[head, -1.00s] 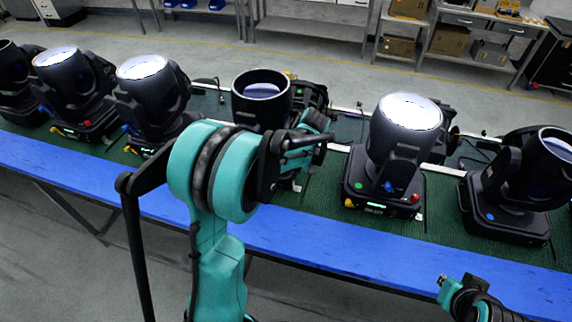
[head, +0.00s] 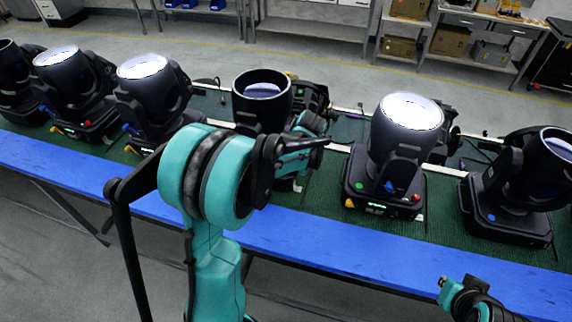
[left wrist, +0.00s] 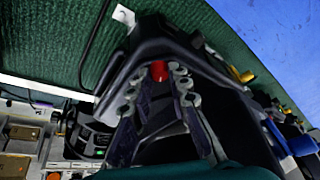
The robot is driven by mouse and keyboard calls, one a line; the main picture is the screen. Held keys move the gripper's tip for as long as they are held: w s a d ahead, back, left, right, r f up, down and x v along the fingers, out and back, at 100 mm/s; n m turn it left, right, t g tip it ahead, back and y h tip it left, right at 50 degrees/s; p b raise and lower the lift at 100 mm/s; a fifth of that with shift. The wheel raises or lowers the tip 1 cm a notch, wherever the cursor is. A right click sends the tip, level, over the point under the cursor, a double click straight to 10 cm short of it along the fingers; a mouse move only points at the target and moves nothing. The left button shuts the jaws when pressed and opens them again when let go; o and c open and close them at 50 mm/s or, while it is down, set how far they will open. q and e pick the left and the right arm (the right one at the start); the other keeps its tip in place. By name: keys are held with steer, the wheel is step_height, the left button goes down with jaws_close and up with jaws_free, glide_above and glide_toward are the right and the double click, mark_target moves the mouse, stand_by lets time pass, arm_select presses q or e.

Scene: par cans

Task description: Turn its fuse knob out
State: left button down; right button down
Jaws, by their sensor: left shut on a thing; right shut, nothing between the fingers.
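An unlit black par can (head: 262,105) stands in the middle of the row in the head view. My left arm covers much of its base. In the left wrist view my left gripper (left wrist: 158,84) has its fingers on both sides of a small red knob (left wrist: 159,71) at the can's black base and is shut on it. The head view does not show this knob, and its thread is hidden. My right gripper (head: 444,284) is low at the right in the head view, shut and empty, in front of the table and apart from the cans.
Several more stand at the left. The blue table edge (head: 330,240) runs along the front of the green top (head: 320,195). Shelves stand behind.

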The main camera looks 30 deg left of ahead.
arm_select(q)
steer(key=m, duration=0.2)
steer(key=m+t+h, duration=0.1)
steer(key=m, duration=0.1)
steer(key=m+t+b, duration=0.1)
steer(key=m, duration=0.1)
steer(key=shift+s+a, duration=0.15)
steer(key=shift+s, duration=0.1)
steer(key=m+h, duration=0.1)
steer(key=m, duration=0.1)
steer(key=m+t+h, duration=0.1)
steer(key=m, duration=0.2)
steer(key=shift+a+m+b, duration=0.15)
steer(key=shift+m+b, duration=0.15)
steer(key=c, duration=1.4)
jaws_free()
steer(key=shift+c, duration=0.2)
steer(key=shift+r, duration=0.1)
steer(key=a+v, duration=0.1)
steer(key=v, duration=1)
steer(key=shift+s+d+r, duration=0.2)
steer(key=shift+d+r, duration=0.1)
steer(key=shift+r, duration=0.1)
